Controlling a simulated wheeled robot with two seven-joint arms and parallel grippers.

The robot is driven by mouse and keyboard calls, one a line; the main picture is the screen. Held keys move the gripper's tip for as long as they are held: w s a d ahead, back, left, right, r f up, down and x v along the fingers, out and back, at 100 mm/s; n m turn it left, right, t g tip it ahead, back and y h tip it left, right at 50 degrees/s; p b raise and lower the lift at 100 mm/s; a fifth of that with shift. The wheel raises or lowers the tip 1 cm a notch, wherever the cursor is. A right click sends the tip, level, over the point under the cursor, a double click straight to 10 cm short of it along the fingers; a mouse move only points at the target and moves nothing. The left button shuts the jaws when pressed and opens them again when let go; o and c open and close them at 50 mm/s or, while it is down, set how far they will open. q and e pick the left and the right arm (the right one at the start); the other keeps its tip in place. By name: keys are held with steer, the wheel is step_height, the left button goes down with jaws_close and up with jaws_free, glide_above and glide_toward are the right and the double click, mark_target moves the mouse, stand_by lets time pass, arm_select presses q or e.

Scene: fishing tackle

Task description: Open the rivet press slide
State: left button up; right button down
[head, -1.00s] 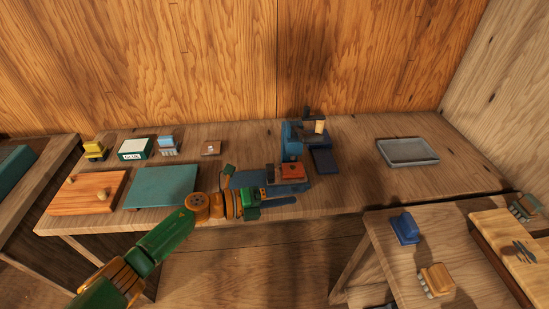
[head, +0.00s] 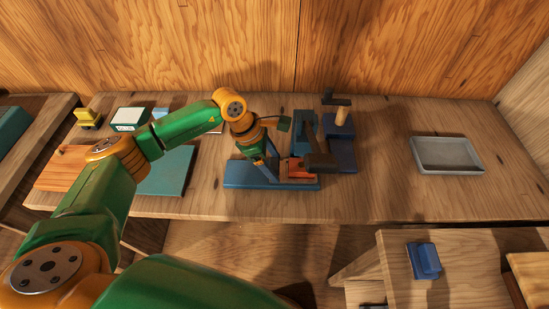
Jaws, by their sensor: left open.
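The rivet press stands near the middle of the bench. It has a long blue base (head: 243,176), a blue upright (head: 302,127) and an orange-red block (head: 300,168) low at its front, which may be the slide. A dark bar with a wider end (head: 320,160) hangs in front of the upright and partly hides the block. My left gripper (head: 268,168) points down over the blue base, just left of the block. It is open, and whether it touches the press cannot be told. My right gripper is not in view.
A dark-blue stand with a tan cylinder (head: 342,117) is right of the press. A grey tray (head: 448,170) lies further right. A teal mat (head: 172,173) is left, partly behind my arm. A blue object (head: 424,261) sits on a lower table. The bench between press and tray is clear.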

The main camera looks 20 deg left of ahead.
arm_select(q)
steer(key=shift+w+f, duration=0.35)
steer(key=shift+f, duration=0.05)
steer(key=shift+s+r, duration=0.1)
jaws_close()
stand_by(1.0)
